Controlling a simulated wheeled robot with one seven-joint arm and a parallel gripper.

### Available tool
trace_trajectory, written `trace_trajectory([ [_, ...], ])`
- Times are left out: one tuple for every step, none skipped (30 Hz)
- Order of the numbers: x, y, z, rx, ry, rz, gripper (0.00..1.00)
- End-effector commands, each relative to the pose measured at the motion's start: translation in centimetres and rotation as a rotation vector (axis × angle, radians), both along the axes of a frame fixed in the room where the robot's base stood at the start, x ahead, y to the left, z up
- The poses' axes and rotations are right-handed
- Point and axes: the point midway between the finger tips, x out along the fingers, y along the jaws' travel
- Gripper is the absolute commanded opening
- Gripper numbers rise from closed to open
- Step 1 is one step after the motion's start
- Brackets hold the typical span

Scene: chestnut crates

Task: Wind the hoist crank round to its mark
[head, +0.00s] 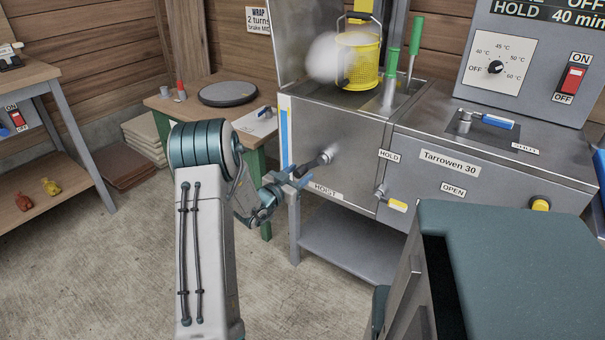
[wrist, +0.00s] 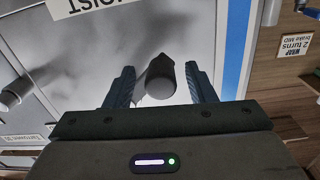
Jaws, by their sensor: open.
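The hoist crank (head: 316,164) sticks out from the steel cabinet front above the HOIST label (head: 327,191), with a dark knob at its outer end. My gripper (head: 299,174) is just left of it, facing the cabinet. In the wrist view the round end of the crank's grip (wrist: 160,85) lies between the two open fingers of my gripper (wrist: 159,75), with a gap on each side. A yellow basket (head: 366,72) hangs above the open tank, partly behind white steam. I cannot make out the crank's mark.
A lever with a yellow grip (head: 397,205) sits right of the crank under the HOLD label. A blue-handled lever (head: 487,119) is on the cabinet top. A green-edged table (head: 185,106) stands behind left. A dark green-topped block (head: 515,245) fills the front right.

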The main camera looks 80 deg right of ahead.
Motion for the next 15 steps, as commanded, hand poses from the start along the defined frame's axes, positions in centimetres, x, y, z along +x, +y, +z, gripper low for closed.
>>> trace_trajectory([
  [-0.4,-0.7,-0.2,0.000,-0.001,-0.002,0.50],
  [-0.5,-1.0,-0.2,0.001,0.000,-0.001,0.50],
  [-0.7,-1.4,-0.1,0.000,0.000,-0.001,0.50],
  [-0.8,-1.6,-0.1,0.000,-0.001,0.000,0.50],
  [-0.8,-1.8,-0.1,0.000,0.000,0.000,0.50],
  [-0.9,-2.0,-0.1,0.001,0.000,0.001,0.50],
  [-1.0,-2.1,-0.1,0.001,0.000,0.001,0.50],
  [-1.0,-2.2,0.0,0.001,0.000,0.001,0.50],
  [-1.0,-2.3,0.0,0.001,0.000,0.002,0.50],
  [-1.0,-2.3,0.0,0.001,0.000,0.002,0.50],
  [-1.0,-2.3,0.0,0.001,0.000,0.002,0.50],
  [-1.0,-2.3,0.0,0.002,0.000,0.002,0.50],
  [-1.0,-2.3,0.0,0.001,0.001,0.002,0.50],
  [-1.0,-2.3,0.0,0.001,0.001,0.002,0.50],
  [-1.0,-2.3,0.0,0.002,0.000,0.001,0.50],
])
